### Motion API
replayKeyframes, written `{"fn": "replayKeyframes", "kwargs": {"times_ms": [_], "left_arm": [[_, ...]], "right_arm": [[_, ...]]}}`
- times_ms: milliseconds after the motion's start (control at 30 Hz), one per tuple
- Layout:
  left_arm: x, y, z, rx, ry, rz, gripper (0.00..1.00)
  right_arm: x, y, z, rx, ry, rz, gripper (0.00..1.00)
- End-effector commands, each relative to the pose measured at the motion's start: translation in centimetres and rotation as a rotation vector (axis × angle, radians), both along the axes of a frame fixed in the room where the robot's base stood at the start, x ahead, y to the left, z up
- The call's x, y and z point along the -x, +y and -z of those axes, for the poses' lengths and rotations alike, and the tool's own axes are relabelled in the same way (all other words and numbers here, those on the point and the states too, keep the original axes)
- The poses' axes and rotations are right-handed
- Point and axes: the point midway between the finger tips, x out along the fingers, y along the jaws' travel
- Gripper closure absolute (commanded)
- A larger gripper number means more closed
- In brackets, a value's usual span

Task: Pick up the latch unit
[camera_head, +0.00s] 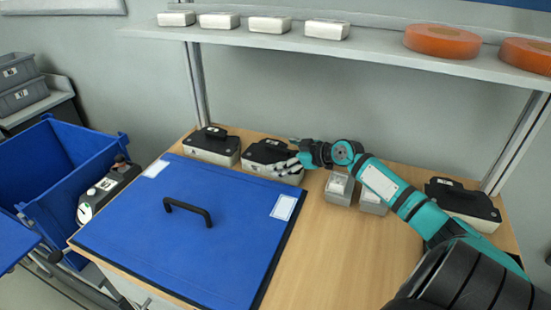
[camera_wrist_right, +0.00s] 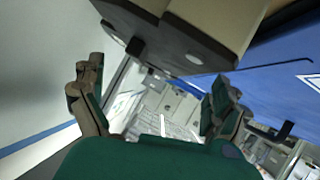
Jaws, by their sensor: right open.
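Three grey units with black tops and raised black parts stand on the wooden table: one at the back left (camera_head: 212,143), one to its right (camera_head: 262,151), and one at the far right (camera_head: 462,202). I cannot tell by name which is the latch unit. My right gripper (camera_head: 284,166) is open at the front right of the middle unit, its fingers partly covering it. I cannot tell whether they touch. In the right wrist view, my fingers (camera_wrist_right: 155,88) are spread with nothing between them, and a dark and beige unit (camera_wrist_right: 185,38) shows close above. My left gripper is out of view.
A blue lid with a black handle (camera_head: 225,240) covers the table's left side. Two small grey boxes (camera_head: 340,188) stand right of my gripper. A shelf (camera_head: 285,41) with white boxes and orange discs (camera_head: 442,41) runs above. A blue bin (camera_head: 60,160) stands left.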

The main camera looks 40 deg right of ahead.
Motion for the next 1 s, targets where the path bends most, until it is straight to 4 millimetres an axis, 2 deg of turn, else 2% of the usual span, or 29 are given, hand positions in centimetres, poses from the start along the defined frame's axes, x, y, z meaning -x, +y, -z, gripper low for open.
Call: {"fn": "replayKeyframes", "kwargs": {"times_ms": [200,533,1000], "left_arm": [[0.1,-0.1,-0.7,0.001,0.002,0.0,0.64],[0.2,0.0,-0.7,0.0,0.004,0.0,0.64],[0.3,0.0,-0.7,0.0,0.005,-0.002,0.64]], "right_arm": [[-2.3,0.4,0.9,-0.002,-0.001,0.002,0.0],[-2.7,0.5,1.2,0.001,0.0,0.0,0.01],[-2.7,0.5,1.2,0.001,0.0,0.0,0.63]]}}
